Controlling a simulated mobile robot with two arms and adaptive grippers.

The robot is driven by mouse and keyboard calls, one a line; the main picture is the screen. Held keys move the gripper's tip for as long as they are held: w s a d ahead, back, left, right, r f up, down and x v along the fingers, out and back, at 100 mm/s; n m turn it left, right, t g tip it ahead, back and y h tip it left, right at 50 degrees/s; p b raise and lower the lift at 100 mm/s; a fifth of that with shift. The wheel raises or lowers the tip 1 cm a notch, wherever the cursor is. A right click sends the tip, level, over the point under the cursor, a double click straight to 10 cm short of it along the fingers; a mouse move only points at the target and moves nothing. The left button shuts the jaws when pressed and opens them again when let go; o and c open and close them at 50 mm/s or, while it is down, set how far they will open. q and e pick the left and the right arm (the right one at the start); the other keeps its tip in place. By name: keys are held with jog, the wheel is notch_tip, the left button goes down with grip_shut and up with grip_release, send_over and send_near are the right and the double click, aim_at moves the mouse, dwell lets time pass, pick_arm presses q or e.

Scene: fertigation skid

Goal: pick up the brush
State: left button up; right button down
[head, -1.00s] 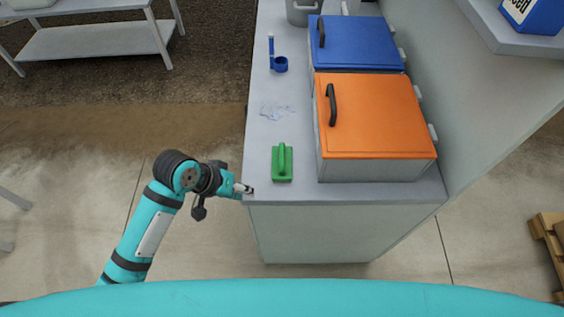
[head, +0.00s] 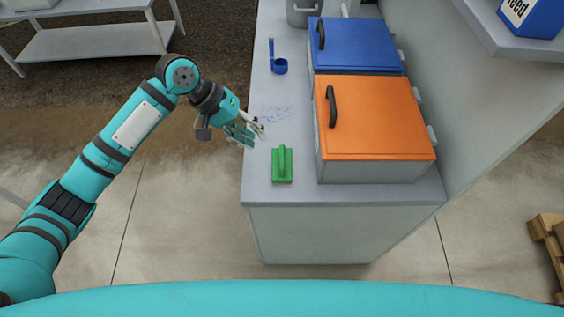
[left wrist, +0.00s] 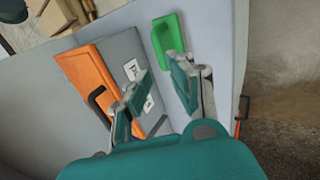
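The green brush (head: 282,165) lies on the grey counter top near its front left corner, with its handle upward. It also shows in the left wrist view (left wrist: 167,38), beyond my fingertips. My left gripper (head: 256,133) is at the counter's left edge, above and a little left of the brush, not touching it. In the left wrist view its two fingers (left wrist: 163,82) are spread apart with nothing between them. My right gripper is in neither view.
An orange-lidded bin (head: 375,115) stands right of the brush, with a blue-lidded bin (head: 357,43) behind it. A blue scoop (head: 279,65) lies farther back on the counter (head: 262,190). A bluish smear (head: 278,114) marks the top behind the brush.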

aim_at(280, 155)
pick_arm(q)
jog(key=x, duration=0.6)
jog(key=shift+d+f+p, duration=0.2)
jog(key=shift+f+p, duration=0.05)
jog(key=shift+p, duration=0.15)
jog(key=shift+p+x, duration=0.6)
jog(key=shift+x, duration=2.1)
jog(key=shift+w, duration=0.1)
jog(key=shift+c, duration=0.4)
grip_shut()
jog(key=shift+r, duration=0.1)
